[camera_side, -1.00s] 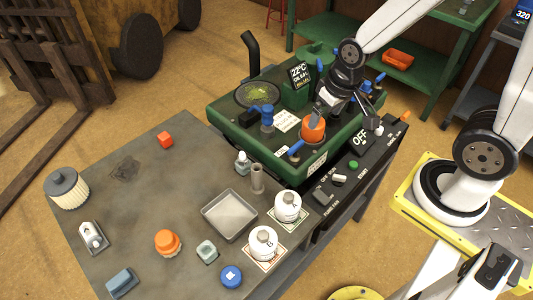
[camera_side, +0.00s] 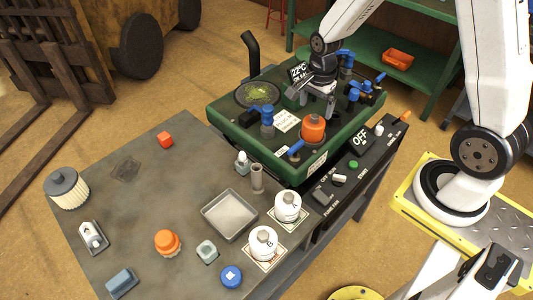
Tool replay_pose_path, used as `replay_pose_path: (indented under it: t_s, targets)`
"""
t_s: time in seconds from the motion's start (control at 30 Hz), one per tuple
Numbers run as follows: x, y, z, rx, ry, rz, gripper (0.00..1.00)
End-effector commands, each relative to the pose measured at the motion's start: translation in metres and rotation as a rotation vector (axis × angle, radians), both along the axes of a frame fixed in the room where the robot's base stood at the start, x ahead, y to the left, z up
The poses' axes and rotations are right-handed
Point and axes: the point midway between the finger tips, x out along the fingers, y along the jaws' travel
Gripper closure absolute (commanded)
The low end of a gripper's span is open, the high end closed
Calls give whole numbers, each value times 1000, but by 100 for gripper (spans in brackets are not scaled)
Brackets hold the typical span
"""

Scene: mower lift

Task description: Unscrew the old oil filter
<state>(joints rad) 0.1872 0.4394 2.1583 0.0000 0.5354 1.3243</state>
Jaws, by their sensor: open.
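An orange canister (camera_side: 313,128), which looks like the old oil filter, stands upright on the green mower deck (camera_side: 232,128) near its front right edge. My gripper (camera_side: 311,102) is above and behind it in the picture, with its two grey fingers spread apart. Nothing shows between the fingers. I see a gap between the fingertips and the canister top, though depth is hard to judge. Another orange-capped part (camera_side: 167,242), like a second filter, stands on the grey table.
A blue-handled part (camera_side: 267,120) and blue levers (camera_side: 372,88) rise from the deck. A black control panel (camera_side: 352,150) runs along its right side. Bottles (camera_side: 288,206), a metal tray (camera_side: 230,215) and a ribbed filter (camera_side: 66,188) sit on the table. The table's middle is fairly clear.

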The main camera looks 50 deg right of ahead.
Motion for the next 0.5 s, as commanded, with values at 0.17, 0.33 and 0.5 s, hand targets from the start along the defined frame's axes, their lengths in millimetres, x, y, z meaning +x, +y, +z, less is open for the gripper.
replay_pose_path:
  t_s: [0.17,0.33,0.5]
  targets:
    - [2,-3,-3,2,9,-61,0]
    - [2,-3,-3,2,9,-62,0]
    - [2,-3,-8,2,10,-61,0]
